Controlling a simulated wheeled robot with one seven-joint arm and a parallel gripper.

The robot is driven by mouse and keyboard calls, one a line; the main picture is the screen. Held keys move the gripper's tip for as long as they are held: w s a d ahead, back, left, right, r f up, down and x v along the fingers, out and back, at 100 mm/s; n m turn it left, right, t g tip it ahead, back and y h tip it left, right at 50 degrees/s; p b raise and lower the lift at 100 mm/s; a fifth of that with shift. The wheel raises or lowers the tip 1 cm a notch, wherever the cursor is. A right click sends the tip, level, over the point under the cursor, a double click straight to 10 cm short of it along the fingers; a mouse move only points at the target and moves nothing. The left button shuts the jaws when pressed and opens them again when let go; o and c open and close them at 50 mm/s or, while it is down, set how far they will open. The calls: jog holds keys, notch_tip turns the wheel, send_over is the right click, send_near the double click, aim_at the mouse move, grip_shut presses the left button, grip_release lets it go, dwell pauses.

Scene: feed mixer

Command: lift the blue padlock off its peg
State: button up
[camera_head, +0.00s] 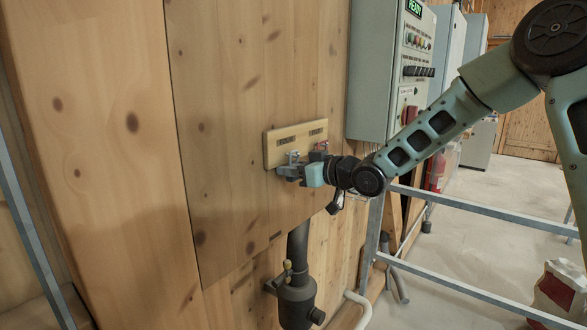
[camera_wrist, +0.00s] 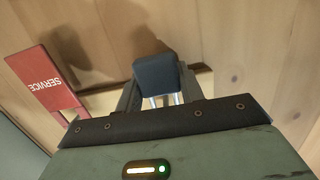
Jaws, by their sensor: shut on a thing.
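The blue padlock (camera_wrist: 157,72) shows in the wrist view as a dark blue-grey block with two bright shackle legs. My gripper (camera_wrist: 158,92) is shut on it, with a finger on each side. In the head view my gripper (camera_head: 291,171) is at the lower left part of a small wooden peg board (camera_head: 271,151) on the wall. A bit of silvery shackle shows just above the fingers there, and the padlock body is mostly hidden. The peg is hidden, so I cannot tell whether the shackle is still around it.
A red SERVICE tag (camera_wrist: 46,82) is close by on the left in the wrist view. A small red item (camera_head: 323,146) hangs at the board's right part. A grey control cabinet (camera_head: 375,75) stands right of the board, and a metal rail (camera_head: 480,216) runs below my arm.

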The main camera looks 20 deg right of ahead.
jog(key=shift+w+r, duration=0.2)
jog(key=shift+r, duration=0.7)
jog(key=shift+a, duration=0.1)
jog(key=shift+p, duration=0.3)
jog(key=shift+v, duration=0.85)
jog(key=shift+s+d+f+p, duration=0.2)
jog(key=shift+s+d, duration=0.35)
jog(key=shift+s, duration=0.25)
jog(key=shift+s+d+f+p, duration=0.2)
jog(key=shift+s+d, duration=0.3)
jog(key=shift+s, duration=0.25)
jog(key=shift+f+p+v, duration=0.2)
jog(key=shift+p+v, duration=0.15)
jog(key=shift+v, duration=0.95)
jog(key=shift+f+p+v, duration=0.15)
jog(key=shift+p+v, duration=0.15)
jog(key=shift+v, duration=0.95)
